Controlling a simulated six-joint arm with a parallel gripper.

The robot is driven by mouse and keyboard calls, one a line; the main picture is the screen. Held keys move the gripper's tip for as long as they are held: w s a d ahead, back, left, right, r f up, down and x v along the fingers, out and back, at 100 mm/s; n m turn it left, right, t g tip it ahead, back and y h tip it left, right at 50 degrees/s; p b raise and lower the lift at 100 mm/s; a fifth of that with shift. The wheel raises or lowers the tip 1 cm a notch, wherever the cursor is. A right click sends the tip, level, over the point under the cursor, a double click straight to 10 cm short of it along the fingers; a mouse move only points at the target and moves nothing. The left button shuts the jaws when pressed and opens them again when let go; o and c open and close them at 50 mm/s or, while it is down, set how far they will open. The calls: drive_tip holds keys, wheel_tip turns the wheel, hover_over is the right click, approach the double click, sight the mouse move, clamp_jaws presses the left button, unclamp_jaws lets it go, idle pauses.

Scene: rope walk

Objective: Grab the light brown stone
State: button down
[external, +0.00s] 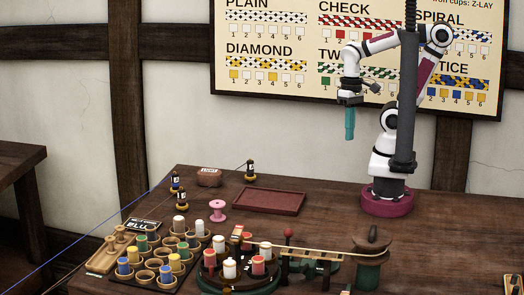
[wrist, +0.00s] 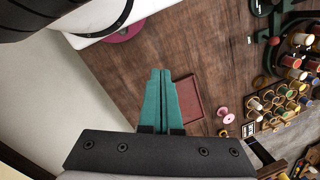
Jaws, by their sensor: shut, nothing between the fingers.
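The light brown stone (external: 209,178) is a small brownish block with a label reading "LIGHT", lying at the back left of the table in the external view. I cannot make it out for sure in the wrist view. My gripper (external: 349,137) hangs high above the table, far to the right of the stone, with its teal fingers pointing down. In the wrist view the fingers (wrist: 161,72) are together with nothing between them.
An empty red tray (external: 269,201) lies right of the stone. A rack of coloured spools (external: 157,257) and a round stand (external: 238,272) fill the front. The table right of the tray is clear.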

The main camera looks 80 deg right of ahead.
drive_tip(key=c, duration=1.5)
unclamp_jaws()
drive_tip(key=shift+c, duration=0.2)
drive_tip(key=o, duration=1.5)
drive_tip(key=shift+o, duration=0.2)
drive_tip(key=n+t+h, duration=0.2)
drive_tip(key=n+t, duration=0.4)
drive_tip(key=t, duration=0.6)
approach(209, 176)
drive_tip(key=s+d, duration=0.3)
drive_tip(key=s, duration=0.1)
drive_tip(key=x, duration=0.9)
drive_tip(key=r+x, duration=0.1)
drive_tip(key=x, duration=0.4)
drive_tip(key=shift+w+a+f, duration=0.1)
drive_tip(key=shift+w+a, duration=0.2)
drive_tip(key=shift+w, duration=0.35)
